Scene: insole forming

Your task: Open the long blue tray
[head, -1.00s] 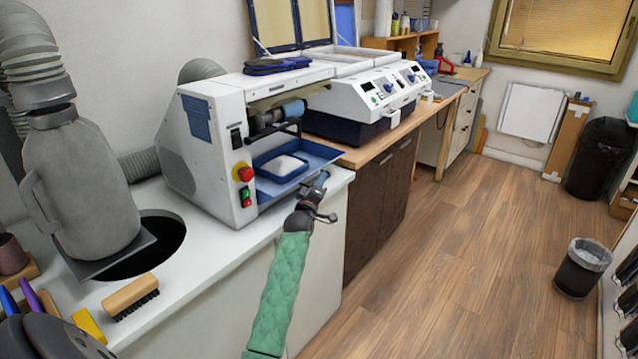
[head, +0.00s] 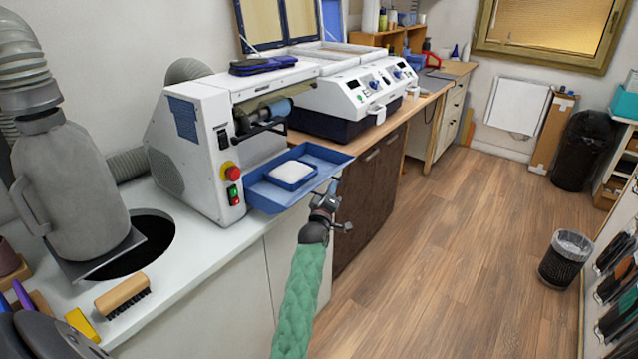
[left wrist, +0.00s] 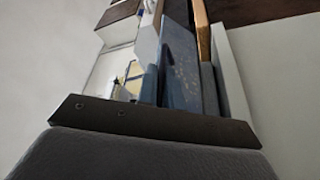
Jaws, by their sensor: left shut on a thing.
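The long blue tray (head: 325,155) sticks out from the front of the white machine (head: 190,150), over the edge of the white counter. A smaller blue box with white contents (head: 291,173) sits in it. My left gripper (head: 331,190), on the green-sleeved arm, is shut on the tray at its front edge. The fingertips are small and the exact contact is hard to see. In the left wrist view, a blue surface (left wrist: 180,70) stands close in front of the gripper; I cannot tell which part of the tray it is. My right gripper is not in view.
A red button and green switch (head: 232,173) are on the machine beside the tray. A grey canister (head: 70,190) and a wooden brush (head: 122,294) are on the counter at left. Dark cabinets (head: 370,190) stand behind the tray. The floor at right is clear up to a bin (head: 567,258).

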